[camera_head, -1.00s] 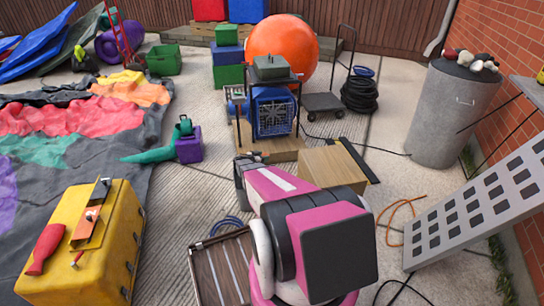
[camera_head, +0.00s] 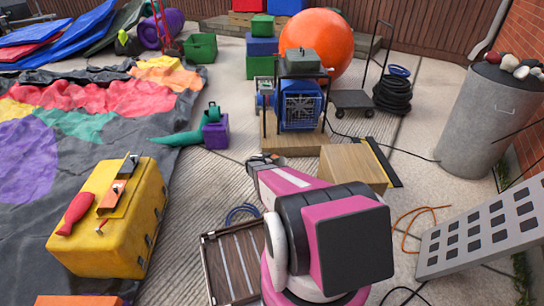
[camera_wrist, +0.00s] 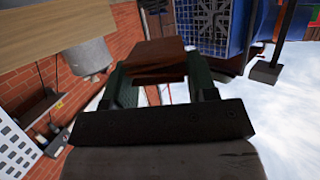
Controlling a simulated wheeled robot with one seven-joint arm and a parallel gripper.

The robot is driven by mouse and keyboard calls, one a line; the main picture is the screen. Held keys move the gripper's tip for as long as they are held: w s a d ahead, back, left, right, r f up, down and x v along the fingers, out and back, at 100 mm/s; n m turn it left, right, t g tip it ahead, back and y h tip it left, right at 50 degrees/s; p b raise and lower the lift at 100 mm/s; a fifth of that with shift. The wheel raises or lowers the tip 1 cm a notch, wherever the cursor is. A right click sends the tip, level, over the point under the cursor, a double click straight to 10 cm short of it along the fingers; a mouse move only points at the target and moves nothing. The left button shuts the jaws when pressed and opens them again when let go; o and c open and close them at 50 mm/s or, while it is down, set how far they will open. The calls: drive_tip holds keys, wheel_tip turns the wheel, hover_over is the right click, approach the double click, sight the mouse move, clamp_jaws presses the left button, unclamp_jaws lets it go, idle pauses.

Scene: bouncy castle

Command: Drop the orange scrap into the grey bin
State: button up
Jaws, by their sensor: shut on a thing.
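The orange scrap (camera_wrist: 158,62) shows in the wrist view as a shaded, reddish-brown piece between the fingertips. My gripper (camera_wrist: 155,75) is shut on it. In the head view my gripper (camera_head: 265,162) reaches forward, just in front of the wooden base of the blue machine; the scrap cannot be made out there. The grey bin (camera_head: 478,118) is a tall round one at the right by the brick wall, well to the right of my gripper. Stones lie on its dark top. It also shows tilted in the wrist view (camera_wrist: 90,57).
A wooden box (camera_head: 352,167) and a blue machine (camera_head: 300,105) stand close to my gripper. A grey perforated panel (camera_head: 485,232) slants at the lower right, with an orange hose (camera_head: 407,232) beside it. A yellow toolbox (camera_head: 135,235) stands left. Bare concrete lies before the bin.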

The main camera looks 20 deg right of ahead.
drive_tip(key=shift+f, duration=0.4)
drive_tip(key=o, duration=1)
drive_tip(key=shift+r, duration=0.1)
wheel_tip(320, 180, up, 4)
drive_tip(key=shift+s+r, duration=0.1)
drive_tip(key=shift+r, duration=0.15)
drive_tip(key=s+a+r, duration=0.1)
drive_tip(key=a+r, duration=0.1)
drive_tip(key=a, duration=0.1)
drive_tip(key=s+a+r, duration=0.1)
drive_tip(key=a+r, duration=0.1)
drive_tip(key=a, duration=0.2)
drive_tip(key=s+a+r, duration=0.1)
drive_tip(key=a+r, duration=0.1)
drive_tip(key=a, duration=0.2)
drive_tip(key=shift+a+r, duration=0.1)
drive_tip(key=shift+r, duration=0.05)
